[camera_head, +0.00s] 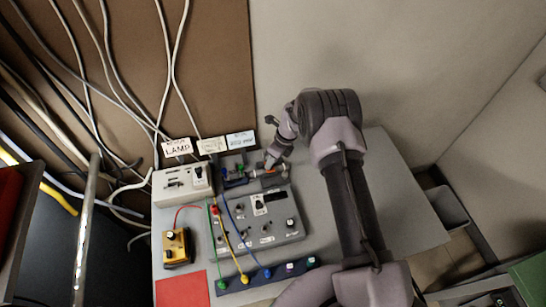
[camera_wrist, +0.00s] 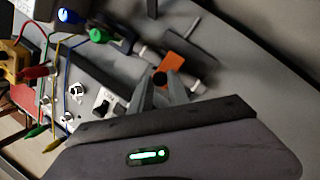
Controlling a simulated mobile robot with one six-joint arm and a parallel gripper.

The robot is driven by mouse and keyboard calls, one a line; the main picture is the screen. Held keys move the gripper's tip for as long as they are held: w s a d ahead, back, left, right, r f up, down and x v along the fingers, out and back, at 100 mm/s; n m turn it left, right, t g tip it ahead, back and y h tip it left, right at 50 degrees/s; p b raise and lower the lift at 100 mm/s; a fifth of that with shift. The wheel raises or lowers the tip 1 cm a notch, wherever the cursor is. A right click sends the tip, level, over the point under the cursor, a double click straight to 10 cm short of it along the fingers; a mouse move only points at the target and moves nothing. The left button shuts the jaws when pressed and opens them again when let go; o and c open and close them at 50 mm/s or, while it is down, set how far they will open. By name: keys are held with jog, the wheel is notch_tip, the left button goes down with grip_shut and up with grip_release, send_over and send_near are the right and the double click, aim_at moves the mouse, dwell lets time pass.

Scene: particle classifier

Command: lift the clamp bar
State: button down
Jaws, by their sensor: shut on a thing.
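My gripper (camera_head: 269,165) is at the back of the grey table, over a small assembly with an orange part (camera_head: 269,172). In the wrist view, the two grey fingers of my gripper (camera_wrist: 161,79) are closed around a small black round end, which I take to be part of the clamp bar (camera_wrist: 160,78). The orange part also shows just beyond the fingers in the wrist view (camera_wrist: 178,62). The rest of the bar is hidden or hard to tell apart. I cannot tell whether it is raised.
A grey control box (camera_head: 268,238) with knobs stands in front of the gripper. A white lamp box (camera_head: 170,190), a yellow box (camera_head: 177,247) and a red sheet (camera_head: 182,290) are at the left. Coloured cables run to a dark plug strip (camera_head: 240,279). The table's right side (camera_head: 400,190) is clear.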

jog(key=shift+w+a+f+g+b, duration=0.15)
jog(key=shift+w+f+g+b, duration=0.35)
jog(key=shift+b, duration=0.7)
jog(key=shift+s+r+g+h+b, duration=0.15)
jog(key=shift+r+g+h+b, duration=0.2)
jog(key=shift+b, duration=0.9)
jog(key=shift+r+g, duration=0.25)
jog(key=shift+r, duration=0.1)
jog(key=c, duration=1.3)
grip_release()
jog(key=shift+o, duration=0.2)
jog(key=shift+r, duration=0.1)
jog(key=p+v, duration=0.2)
jog(key=v, duration=1.5)
jog(key=shift+r, duration=0.15)
